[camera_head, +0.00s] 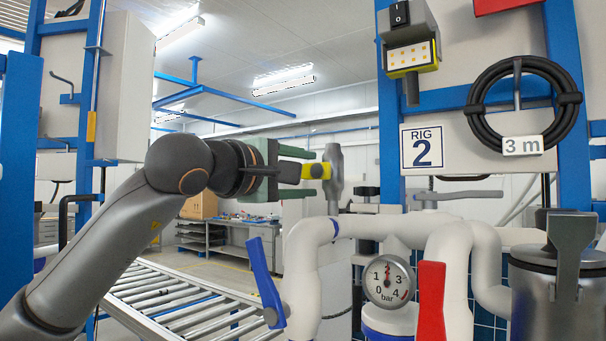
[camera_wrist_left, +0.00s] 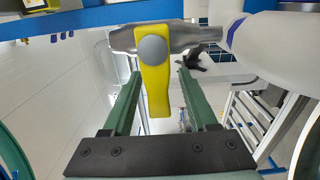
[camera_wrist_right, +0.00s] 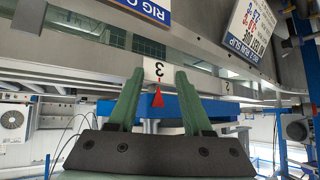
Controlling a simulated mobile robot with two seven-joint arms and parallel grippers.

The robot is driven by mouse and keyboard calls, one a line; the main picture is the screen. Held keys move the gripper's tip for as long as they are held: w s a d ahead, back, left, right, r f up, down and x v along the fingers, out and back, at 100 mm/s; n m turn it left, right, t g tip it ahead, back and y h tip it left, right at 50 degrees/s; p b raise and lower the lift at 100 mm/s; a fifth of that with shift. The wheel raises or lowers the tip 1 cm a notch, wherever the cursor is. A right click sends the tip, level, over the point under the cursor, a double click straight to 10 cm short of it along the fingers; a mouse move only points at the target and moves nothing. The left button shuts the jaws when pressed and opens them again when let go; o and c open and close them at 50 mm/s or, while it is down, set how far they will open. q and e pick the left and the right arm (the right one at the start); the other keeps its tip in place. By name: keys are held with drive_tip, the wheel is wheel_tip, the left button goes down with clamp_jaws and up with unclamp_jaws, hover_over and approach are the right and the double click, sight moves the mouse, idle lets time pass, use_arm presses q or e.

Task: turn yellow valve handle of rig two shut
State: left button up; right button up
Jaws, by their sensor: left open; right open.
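The yellow valve handle (camera_head: 318,171) sits on a grey metal valve (camera_head: 333,180) above the white pipe, near the Rig 2 sign (camera_head: 422,147). In the head view the handle points left, toward my left gripper (camera_head: 308,172). The left jaws are open, with one green finger above the handle and one below. In the left wrist view the yellow handle (camera_wrist_left: 155,85) reaches between the two fingers, with gaps visible at its sides. My right gripper (camera_wrist_right: 158,78) is open and empty in the right wrist view, and out of the head view.
A blue lever (camera_head: 267,280), a red lever (camera_head: 431,300) and a pressure gauge (camera_head: 388,281) are on the pipes below. A metal canister (camera_head: 560,290) stands at right. A roller conveyor (camera_head: 170,300) lies below my left arm. A "3" label (camera_wrist_right: 158,70) shows beyond my right fingers.

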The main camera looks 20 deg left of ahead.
use_arm(q)
drive_tip(key=shift+s, duration=0.1)
drive_tip(key=b+v, duration=0.3)
drive_tip(key=v, duration=0.9)
drive_tip(key=shift+s, duration=0.15)
drive_tip(key=shift+a, duration=0.1)
